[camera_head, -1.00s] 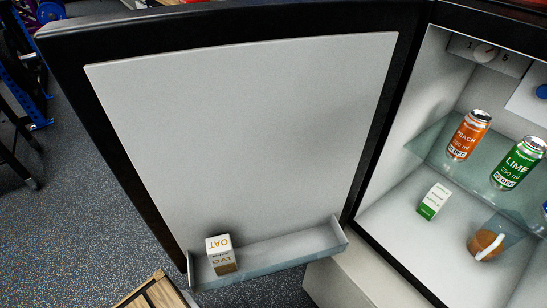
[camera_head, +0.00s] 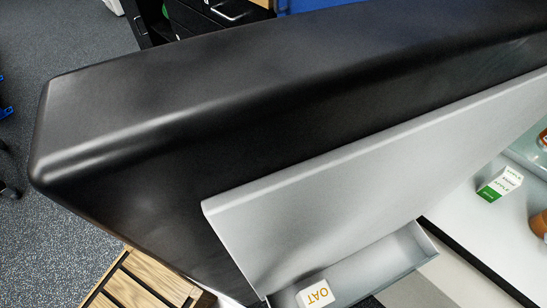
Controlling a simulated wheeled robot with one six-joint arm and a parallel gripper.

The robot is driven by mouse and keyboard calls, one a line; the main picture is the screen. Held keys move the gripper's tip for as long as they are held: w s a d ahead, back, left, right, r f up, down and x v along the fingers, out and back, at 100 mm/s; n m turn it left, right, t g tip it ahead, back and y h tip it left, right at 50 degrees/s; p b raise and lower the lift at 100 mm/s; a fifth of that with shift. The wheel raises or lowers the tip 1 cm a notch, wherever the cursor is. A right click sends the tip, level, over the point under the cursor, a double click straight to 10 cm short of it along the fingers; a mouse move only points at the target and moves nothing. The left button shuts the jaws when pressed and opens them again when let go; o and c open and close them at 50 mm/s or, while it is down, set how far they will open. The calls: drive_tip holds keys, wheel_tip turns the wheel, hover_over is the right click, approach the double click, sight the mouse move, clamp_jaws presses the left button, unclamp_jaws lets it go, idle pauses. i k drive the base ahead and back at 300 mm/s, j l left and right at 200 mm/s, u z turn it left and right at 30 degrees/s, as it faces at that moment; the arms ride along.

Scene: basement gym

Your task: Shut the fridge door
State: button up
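The fridge door (camera_head: 130,190) stands open and fills most of the head view, seen from above its top edge. It is black outside with a pale grey inner panel (camera_head: 330,190). A grey door shelf (camera_head: 385,265) at its bottom holds an oat carton (camera_head: 316,294). Part of the fridge interior (camera_head: 470,235) shows at the right, with a small green and white carton (camera_head: 499,184) on its floor. The handle does not show. My gripper is not in view.
A wooden slatted crate (camera_head: 140,285) stands on the floor below the door at the lower left. Speckled floor (camera_head: 60,250) lies open at the left. Black drawers (camera_head: 215,20) stand behind the door. A mug (camera_head: 540,222) is cut off at the right edge.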

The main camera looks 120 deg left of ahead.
sight(269, 160)
drive_tip(key=k+l+u, duration=0.15)
drive_tip(key=u, duration=0.25)
drive_tip(key=k+u, duration=0.65)
drive_tip(key=u, duration=0.2)
drive_tip(key=k+j+u, duration=0.15)
drive_tip(key=u, duration=0.3)
drive_tip(key=k+j+u, duration=0.2)
drive_tip(key=k, duration=0.2)
drive_tip(key=k+l, duration=0.1)
drive_tip(key=k, duration=0.35)
